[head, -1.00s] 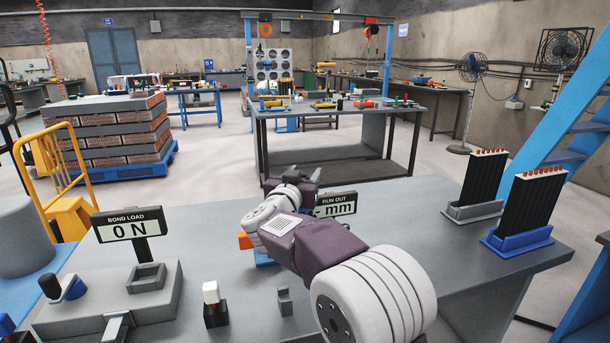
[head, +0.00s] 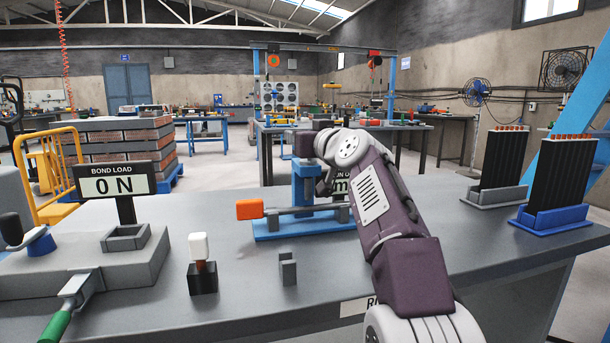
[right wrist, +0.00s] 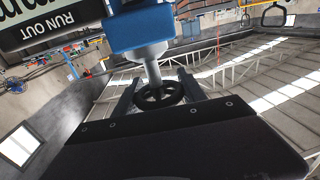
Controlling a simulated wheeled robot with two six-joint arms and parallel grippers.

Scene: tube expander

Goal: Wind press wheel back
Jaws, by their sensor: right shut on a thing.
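The blue press (head: 305,187) stands on the grey bench, partly hidden by my right arm in the head view. In the right wrist view its blue head (right wrist: 140,30) and a pale shaft (right wrist: 152,70) lead to the black press wheel (right wrist: 150,100). My right gripper (right wrist: 158,92) is shut on this wheel, with one finger on each side of it. In the head view the wheel and the fingertips are hidden behind my wrist. My left gripper is not in view.
A grey bar with an orange end (head: 250,209) lies across the press base. The RUN OUT sign (head: 342,184) is mostly hidden by my arm. The BOND LOAD display (head: 115,183) reads 0 N.

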